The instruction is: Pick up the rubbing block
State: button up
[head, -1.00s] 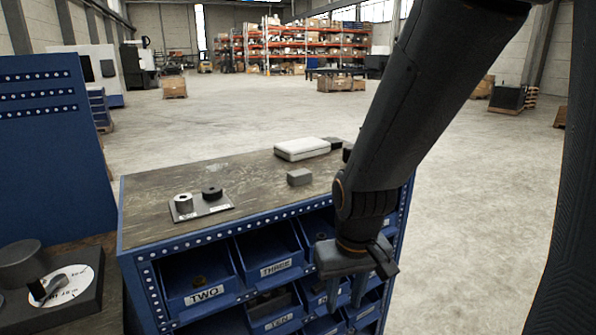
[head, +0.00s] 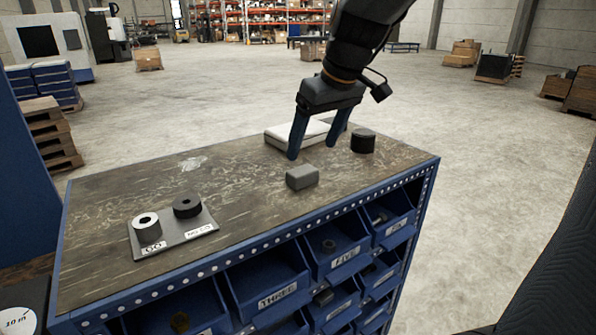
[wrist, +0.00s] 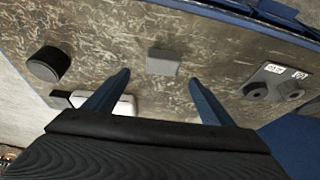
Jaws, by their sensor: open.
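The rubbing block looks to be the small grey block (head: 302,177) lying on the worn bench top (head: 245,200), near its front edge. It also shows in the wrist view (wrist: 163,62), beyond and between my fingertips. My gripper (head: 312,150) is open and empty, its two blue fingers pointing down above the bench behind the block. In the wrist view my gripper (wrist: 163,80) has its fingers spread wider than the block. The fingers appear apart from the block.
A white case (head: 290,133) lies behind my fingers, and a black cylinder (head: 363,141) stands right of the block. A plate (head: 175,237) with a silver ring (head: 147,226) and a black ring (head: 187,205) sits at left. Blue bins (head: 268,281) fill the bench front.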

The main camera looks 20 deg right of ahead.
aim_at(302, 170)
jog(key=p+x, duration=0.1)
jog(key=x, duration=0.2)
jog(key=p+x, duration=0.1)
jog(key=x, duration=0.3)
jog(key=shift+s+a+f, duration=0.1)
jog(key=shift+a, duration=0.1)
jog(key=c, duration=1.3)
jog(key=shift+o, duration=0.2)
notch_tip(302, 170, up, 10)
jog(key=b, duration=0.2)
